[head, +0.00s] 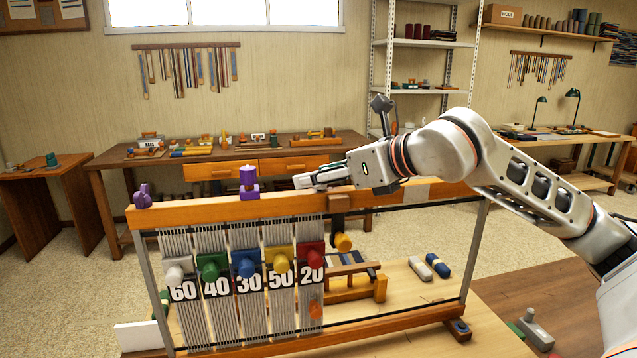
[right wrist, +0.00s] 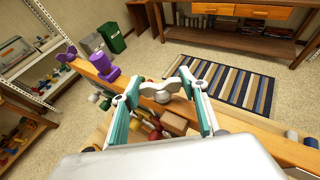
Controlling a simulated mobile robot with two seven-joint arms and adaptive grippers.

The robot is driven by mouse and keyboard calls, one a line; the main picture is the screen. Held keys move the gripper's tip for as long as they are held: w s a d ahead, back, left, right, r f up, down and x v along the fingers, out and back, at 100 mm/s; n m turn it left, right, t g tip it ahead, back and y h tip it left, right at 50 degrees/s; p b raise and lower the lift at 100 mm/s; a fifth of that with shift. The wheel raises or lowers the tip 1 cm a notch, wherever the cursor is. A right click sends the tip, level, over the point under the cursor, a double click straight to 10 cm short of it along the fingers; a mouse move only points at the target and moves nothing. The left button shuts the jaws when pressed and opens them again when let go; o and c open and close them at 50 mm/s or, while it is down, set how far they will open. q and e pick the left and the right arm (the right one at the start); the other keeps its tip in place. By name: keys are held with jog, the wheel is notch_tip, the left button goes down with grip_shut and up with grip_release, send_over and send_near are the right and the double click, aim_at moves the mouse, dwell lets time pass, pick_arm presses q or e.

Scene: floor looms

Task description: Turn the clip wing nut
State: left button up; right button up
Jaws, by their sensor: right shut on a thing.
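The loom's top beam (head: 400,196) runs across the head view. A brown clip (head: 338,203) hangs over it toward the right, with a yellow-orange knob (head: 343,242) below. My right gripper (head: 308,181) lies just above the beam at the clip, fingers pointing left. In the right wrist view the pale grey wing nut (right wrist: 162,86) sits between the teal-padded fingers of my right gripper (right wrist: 160,88), which is shut on its wings. In the head view the wing nut cannot be made out clearly behind the fingers. My left gripper is not in view.
A purple block (head: 249,184) and a purple wing-shaped piece (head: 143,196) stand on the beam to the left. Numbered coloured knobs, such as the blue one (head: 246,264), hang before the warp threads. A workbench (head: 130,160) stands behind.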

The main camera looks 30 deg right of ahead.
jog(key=shift+n+y, duration=0.4)
jog(key=o, duration=1.1)
jog(key=shift+v, duration=6.05)
jog(key=shift+r, duration=0.1)
